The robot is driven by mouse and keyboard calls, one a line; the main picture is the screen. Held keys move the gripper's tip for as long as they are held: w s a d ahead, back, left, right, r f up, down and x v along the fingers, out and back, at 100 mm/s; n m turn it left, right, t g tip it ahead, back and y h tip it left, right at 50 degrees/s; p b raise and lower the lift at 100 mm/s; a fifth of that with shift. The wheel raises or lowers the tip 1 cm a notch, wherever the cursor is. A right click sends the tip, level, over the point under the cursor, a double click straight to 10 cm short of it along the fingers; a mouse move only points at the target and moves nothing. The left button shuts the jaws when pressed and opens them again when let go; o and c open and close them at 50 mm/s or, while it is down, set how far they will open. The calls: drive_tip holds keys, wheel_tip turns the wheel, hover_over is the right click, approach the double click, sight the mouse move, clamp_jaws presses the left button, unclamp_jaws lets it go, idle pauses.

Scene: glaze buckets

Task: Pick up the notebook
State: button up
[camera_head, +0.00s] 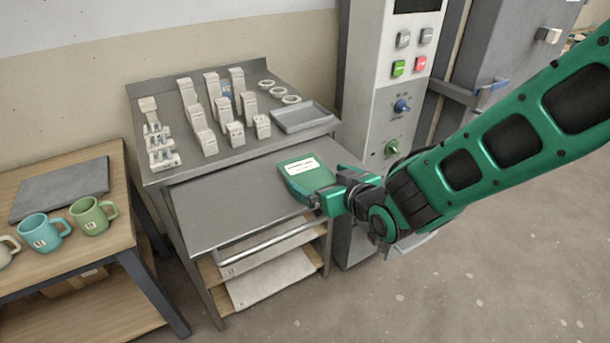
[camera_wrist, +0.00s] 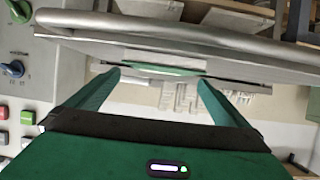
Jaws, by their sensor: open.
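The green notebook (camera_head: 306,170) with a white label lies flat on the grey metal pull-out shelf (camera_head: 225,205), at its right end. In the wrist view its green edge (camera_wrist: 150,70) shows as a thin strip beyond my fingers. My gripper (camera_head: 326,190) is open at the notebook's near right edge, with green fingers apart. In the wrist view, my gripper (camera_wrist: 157,80) has the strip lined up between its two fingertips. Nothing is visibly held. I cannot tell whether the fingers touch the notebook.
A front rail (camera_head: 270,240) runs along the shelf's near edge. White test pieces (camera_head: 210,110) and a grey tray (camera_head: 302,117) stand on the upper level behind. A control cabinet (camera_head: 385,100) rises at the right. Mugs (camera_head: 93,215) stand on the left table. The shelf's left part is clear.

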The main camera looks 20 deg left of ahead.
sight(307, 172)
drive_tip(key=x, duration=0.5)
drive_tip(key=shift+c, duration=0.6)
drive_tip(key=c, duration=0.9)
drive_tip(key=shift+r, duration=0.15)
